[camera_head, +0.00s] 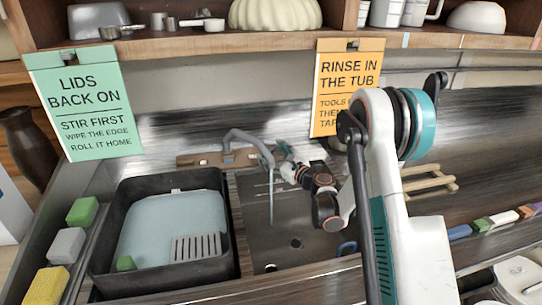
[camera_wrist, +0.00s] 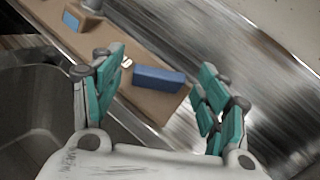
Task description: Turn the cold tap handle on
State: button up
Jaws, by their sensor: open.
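The tap's grey curved spout (camera_head: 262,150) rises from a wooden deck plate (camera_head: 205,160) behind the sink in the head view. In the wrist view, a blue bar (camera_wrist: 158,77) lies on the tan plate (camera_wrist: 150,108); it looks like the cold tap handle. My gripper (camera_wrist: 162,66) is open, its two teal fingers on either side of the bar in the picture. I cannot tell whether either finger touches it. In the head view my gripper (camera_head: 284,151) is beside the spout at the right end of the plate, and it hides the handle there.
A black tub (camera_head: 104,245) with pale liquid and a grate stands left of the steel sink (camera_head: 255,235). A green sign (camera_head: 85,105) and an orange sign (camera_head: 345,72) hang from the shelf (camera_head: 190,40). Sponges lie at the left; a wooden rack (camera_head: 430,182) stands right.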

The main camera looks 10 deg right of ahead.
jog(key=shift+w+a, duration=0.25)
jog(key=shift+w, duration=0.15)
jog(key=c, duration=1.1)
jog(key=shift+o, duration=0.2)
jog(key=shift+d+n+g+y, duration=0.1)
jog(key=shift+n+g+y, duration=0.2)
jog(key=shift+n+y, duration=0.1)
jog(key=n+g+y, duration=0.1)
jog(key=n, duration=0.1)
jog(key=n+g+y, duration=0.1)
jog(key=n+g, duration=0.1)
jog(key=shift+w+d+r+p, duration=0.1)
jog(key=shift+d+r+p, duration=0.05)
jog(key=shift+p, duration=0.25)
jog(key=shift+w+n+g+y+p, duration=0.1)
jog(key=shift+n+g+y+p, duration=0.65)
jog(key=shift+n+g, duration=1.3)
jog(key=shift+n, duration=0.35)
